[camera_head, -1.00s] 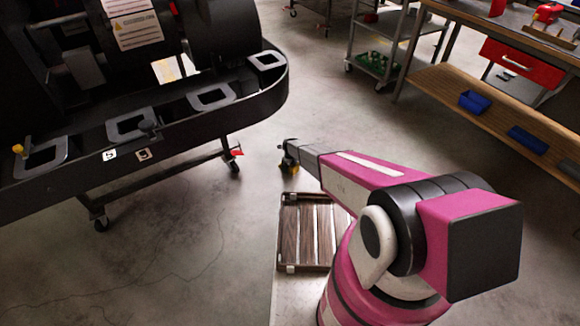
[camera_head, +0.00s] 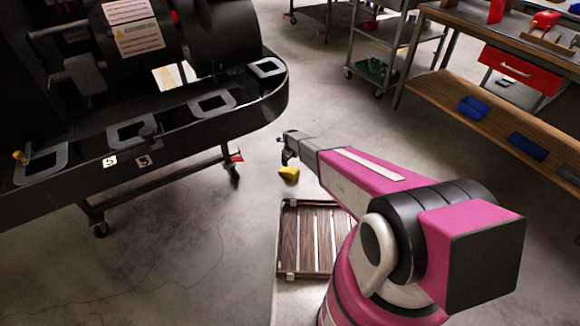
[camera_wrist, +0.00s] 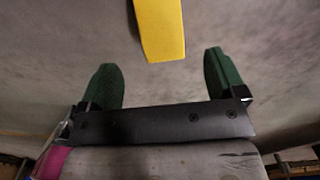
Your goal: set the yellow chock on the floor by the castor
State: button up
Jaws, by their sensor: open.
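The yellow chock (camera_head: 289,174) rests on the concrete floor in the head view, just below my gripper (camera_head: 286,155). In the wrist view the chock (camera_wrist: 161,28) shows at the top middle, beyond the two green fingertips (camera_wrist: 160,72). The fingers stand wide apart with nothing between them, so my gripper is open and clear of the chock. The castor (camera_head: 232,170) under the black kart stand (camera_head: 190,135) is to the left of the chock, with a gap of bare floor between them. A red part sits at the castor's top.
A slatted wooden tray (camera_head: 306,238) lies below the chock in the picture. A second castor (camera_head: 100,228) is under the stand at the left. A workbench (camera_head: 500,110) with blue bins and a metal cart (camera_head: 385,45) stand at right. The floor between is open.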

jog(key=s+d+r+n, duration=0.4)
jog(key=s+d+r, duration=0.1)
jog(key=r, duration=0.3)
jog(key=s+d+r+n, duration=0.4)
jog(key=s+r, duration=0.1)
jog(key=r, duration=0.3)
jog(key=s+d+r+n, duration=0.4)
jog(key=d+r, duration=0.1)
jog(key=r, duration=0.3)
jog(key=s+d+r+n, duration=0.4)
jog(key=s+r+n, duration=0.2)
jog(key=s+r, duration=0.3)
jog(key=s+d+r+n, duration=0.5)
jog(key=s+r+n, duration=0.2)
jog(key=s+r, duration=0.2)
jog(key=shift+s+d+r, duration=0.15)
jog(key=shift+s+d, duration=0.1)
jog(key=shift+s, duration=0.75)
